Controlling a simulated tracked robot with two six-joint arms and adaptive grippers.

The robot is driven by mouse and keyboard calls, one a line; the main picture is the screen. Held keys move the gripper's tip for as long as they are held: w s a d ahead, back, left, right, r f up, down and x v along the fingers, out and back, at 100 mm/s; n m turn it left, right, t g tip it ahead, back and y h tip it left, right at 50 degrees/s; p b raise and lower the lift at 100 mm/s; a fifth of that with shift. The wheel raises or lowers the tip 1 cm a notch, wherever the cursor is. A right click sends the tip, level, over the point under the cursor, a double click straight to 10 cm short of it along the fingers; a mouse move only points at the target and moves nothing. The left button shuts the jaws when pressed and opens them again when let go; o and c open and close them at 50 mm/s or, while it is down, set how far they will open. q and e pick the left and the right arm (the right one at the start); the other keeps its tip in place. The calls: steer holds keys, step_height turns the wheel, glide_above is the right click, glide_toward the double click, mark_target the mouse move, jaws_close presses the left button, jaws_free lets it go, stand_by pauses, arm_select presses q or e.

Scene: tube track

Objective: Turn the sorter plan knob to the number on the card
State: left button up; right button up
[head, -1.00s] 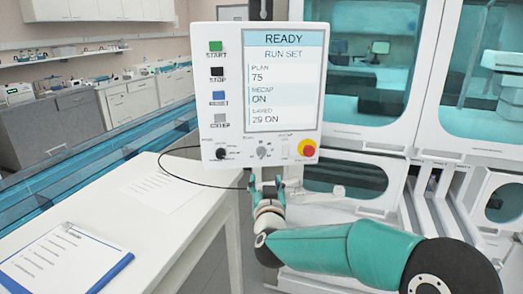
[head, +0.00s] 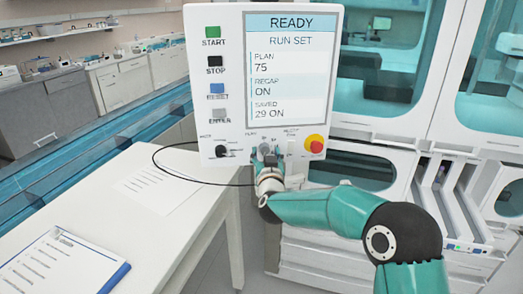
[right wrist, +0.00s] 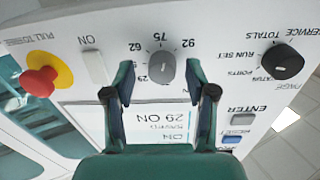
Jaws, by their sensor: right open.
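The grey plan knob (right wrist: 161,68) sits on the white control panel (head: 233,110), with numbers including 62, 75 and 92 around it. The right wrist view shows it upside down. The screen (head: 290,65) reads READY, RUN SET, PLAN 75. My right gripper (right wrist: 159,74) is open, its fingertips on either side of the knob with gaps showing. In the head view the right gripper (head: 266,158) covers the knob's area. A printed sheet (head: 155,188) and a clipboard (head: 65,265) lie on the white table; their text is too small to read. My left gripper is out of view.
A black page knob (right wrist: 282,62) and a red stop button on yellow (right wrist: 42,80) flank the plan knob. A white recap switch (right wrist: 94,67) is close to one finger. A black cable (head: 190,180) loops over the table (head: 190,215).

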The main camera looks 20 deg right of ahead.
steer(key=shift+w, duration=0.1)
steer(key=shift+a, duration=0.1)
jaws_close()
steer(key=shift+f+n, duration=0.1)
steer(key=shift+n, duration=1.4)
jaws_free()
steer(key=v, duration=1.2)
